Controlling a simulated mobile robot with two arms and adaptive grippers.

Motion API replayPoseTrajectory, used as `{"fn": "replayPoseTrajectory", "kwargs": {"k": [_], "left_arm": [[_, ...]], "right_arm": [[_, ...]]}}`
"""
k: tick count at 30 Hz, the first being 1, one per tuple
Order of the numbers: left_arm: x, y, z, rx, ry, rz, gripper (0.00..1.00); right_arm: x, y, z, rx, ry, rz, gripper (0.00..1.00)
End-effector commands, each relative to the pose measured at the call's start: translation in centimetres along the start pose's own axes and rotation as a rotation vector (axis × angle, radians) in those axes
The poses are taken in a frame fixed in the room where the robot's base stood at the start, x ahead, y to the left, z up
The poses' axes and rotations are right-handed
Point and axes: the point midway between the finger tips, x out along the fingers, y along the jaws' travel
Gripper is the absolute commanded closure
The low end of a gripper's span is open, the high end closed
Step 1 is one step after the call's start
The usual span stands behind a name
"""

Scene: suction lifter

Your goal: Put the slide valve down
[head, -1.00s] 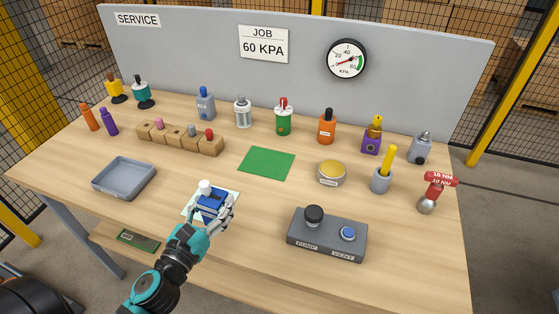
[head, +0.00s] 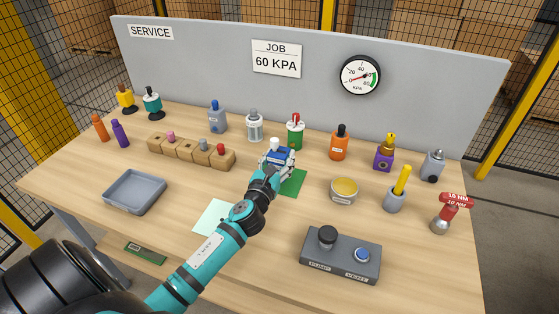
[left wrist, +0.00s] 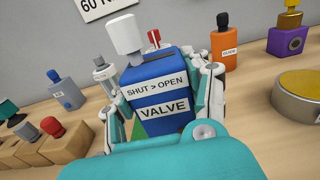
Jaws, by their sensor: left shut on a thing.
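The slide valve (head: 283,154) is a blue block with a white knob on top. In the left wrist view the valve (left wrist: 162,77) stands upright, with labels reading "SHUT > OPEN" and "VALVE". My left gripper (head: 276,160) is shut on it, with fingers on both sides. The valve is over the back part of the green mat (head: 293,186). My arm hides part of the mat, and I cannot tell whether the valve touches it. My right gripper is not in view.
A red and green bottle (head: 295,132) and a clear-bodied part (head: 254,126) stand close behind. A wooden block rack (head: 184,152) is left, a yellow-topped tin (head: 344,190) right. The pale mat (head: 209,219) is bare where visible. A pump box (head: 340,257) sits in front.

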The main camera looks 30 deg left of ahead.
Motion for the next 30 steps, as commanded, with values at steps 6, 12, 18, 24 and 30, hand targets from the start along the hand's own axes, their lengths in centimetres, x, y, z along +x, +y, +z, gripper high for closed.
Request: {"fn": "replayPoseTrajectory", "kwargs": {"k": [6,12,18,24,30], "left_arm": [[2.6,0.9,-0.2,-0.001,-0.002,-0.001,0.89],[2.6,0.9,-2.9,-0.006,0.003,0.001,0.89],[2.6,1.0,-3.8,-0.001,-0.001,-0.001,0.89],[2.6,1.0,-3.8,0.0,-0.001,-0.001,0.89],[2.6,1.0,-4.1,-0.001,0.0,-0.001,0.4]], "right_arm": [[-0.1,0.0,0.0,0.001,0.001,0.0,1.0],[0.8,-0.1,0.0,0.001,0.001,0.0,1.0],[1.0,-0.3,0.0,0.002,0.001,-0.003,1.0],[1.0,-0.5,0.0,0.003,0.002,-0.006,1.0],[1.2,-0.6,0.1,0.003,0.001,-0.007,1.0]]}}
